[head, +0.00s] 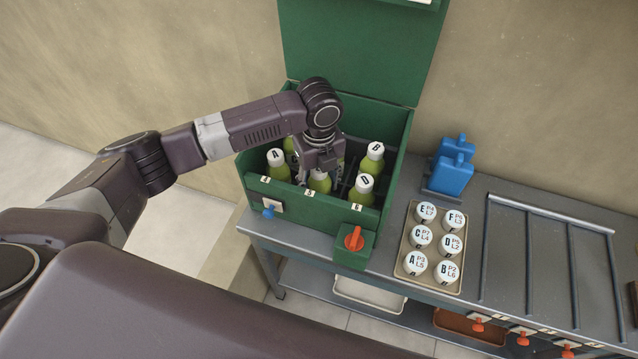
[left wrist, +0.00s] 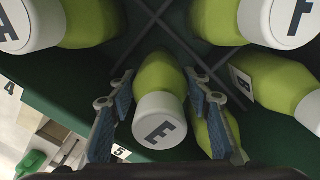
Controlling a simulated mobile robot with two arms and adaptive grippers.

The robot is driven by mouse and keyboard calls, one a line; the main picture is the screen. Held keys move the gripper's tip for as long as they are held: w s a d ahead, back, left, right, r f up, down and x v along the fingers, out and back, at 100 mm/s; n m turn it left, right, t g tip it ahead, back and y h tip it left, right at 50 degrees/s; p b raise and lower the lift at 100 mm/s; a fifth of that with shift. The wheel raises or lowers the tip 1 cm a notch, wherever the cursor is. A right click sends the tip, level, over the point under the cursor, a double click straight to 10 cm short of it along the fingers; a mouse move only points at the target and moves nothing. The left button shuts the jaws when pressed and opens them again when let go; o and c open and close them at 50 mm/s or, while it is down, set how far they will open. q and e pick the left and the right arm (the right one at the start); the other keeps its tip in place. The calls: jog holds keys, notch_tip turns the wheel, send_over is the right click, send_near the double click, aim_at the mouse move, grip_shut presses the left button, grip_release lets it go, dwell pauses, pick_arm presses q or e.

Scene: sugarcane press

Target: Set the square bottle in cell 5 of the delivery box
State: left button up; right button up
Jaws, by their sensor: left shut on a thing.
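The square bottle (left wrist: 160,75), green with a white cap marked E, stands between the fingers of my left gripper (left wrist: 160,112) in the left wrist view. The gripper is shut on it, and the bottle is down inside the green delivery box (head: 310,208). The label 5 (left wrist: 119,152) is on the box rim beside this bottle. In the head view my left gripper (head: 320,165) reaches down into the front middle of the box and partly hides the bottle (head: 320,184). Whether it rests on the cell floor is hidden. My right gripper is not in view.
Other green bottles stand in nearby cells, with caps marked A (head: 275,157), B (head: 375,151) and D (head: 364,183). Dark dividers part the cells. A tray (head: 402,270) of lettered caps and blue containers (head: 452,168) stand to the right. The box lid is open.

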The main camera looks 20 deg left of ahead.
pick_arm(q)
jog(key=o, duration=1.3)
jog(key=shift+f, duration=0.1)
jog(key=shift+o, duration=0.6)
notch_tip(320, 180, up, 12)
jog(key=shift+r+b, duration=0.2)
jog(key=shift+b, duration=0.95)
jog(key=shift+f, duration=0.1)
